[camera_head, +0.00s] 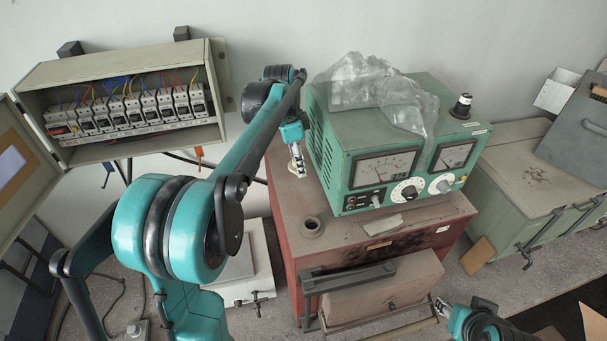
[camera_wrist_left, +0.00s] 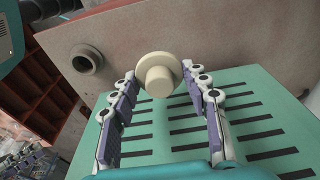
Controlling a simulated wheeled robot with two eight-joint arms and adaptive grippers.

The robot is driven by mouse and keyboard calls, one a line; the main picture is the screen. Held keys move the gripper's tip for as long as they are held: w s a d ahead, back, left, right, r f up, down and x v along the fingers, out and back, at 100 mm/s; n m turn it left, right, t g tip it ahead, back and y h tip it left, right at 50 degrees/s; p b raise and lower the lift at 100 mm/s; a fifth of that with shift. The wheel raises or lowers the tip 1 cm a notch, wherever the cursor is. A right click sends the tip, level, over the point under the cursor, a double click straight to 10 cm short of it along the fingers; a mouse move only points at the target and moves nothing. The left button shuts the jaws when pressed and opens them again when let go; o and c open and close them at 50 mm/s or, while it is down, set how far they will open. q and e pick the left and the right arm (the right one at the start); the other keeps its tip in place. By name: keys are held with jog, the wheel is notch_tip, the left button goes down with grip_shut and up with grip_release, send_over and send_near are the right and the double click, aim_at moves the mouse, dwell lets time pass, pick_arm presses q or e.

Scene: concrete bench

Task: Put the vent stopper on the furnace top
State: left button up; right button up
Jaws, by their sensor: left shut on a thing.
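The furnace is a red box with a worn brown top (camera_head: 279,207). A round vent collar (camera_head: 312,226) stands on that top near its front left; it also shows in the left wrist view (camera_wrist_left: 86,60), upper left. My left gripper (camera_head: 297,168) is over the back left of the furnace top, beside the green meter unit and behind the collar. In the left wrist view it is shut on the vent stopper (camera_wrist_left: 158,75), a cream, flanged round plug between the fingertips. My right gripper (camera_head: 441,307) is low in front of the furnace's right side; its jaws are too small to read.
The green meter unit (camera_head: 351,148), with plastic film (camera_head: 358,82) over it, fills much of the furnace top. Its slotted side (camera_wrist_left: 170,138) is close to my left fingers. An open fuse box (camera_head: 140,135) hangs at left; a green chest (camera_head: 525,170) stands right.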

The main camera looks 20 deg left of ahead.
pick_arm(q)
notch_tip(320, 180, down, 7)
jog(key=shift+f+p, duration=0.15)
jog(key=shift+p, duration=0.4)
jog(key=shift+f, duration=0.3)
jog(key=shift+w+d+f, duration=0.1)
jog(key=shift+w, duration=0.05)
jog(key=shift+f, duration=0.1)
jog(key=o, duration=0.9)
jog(key=shift+o, duration=1.3)
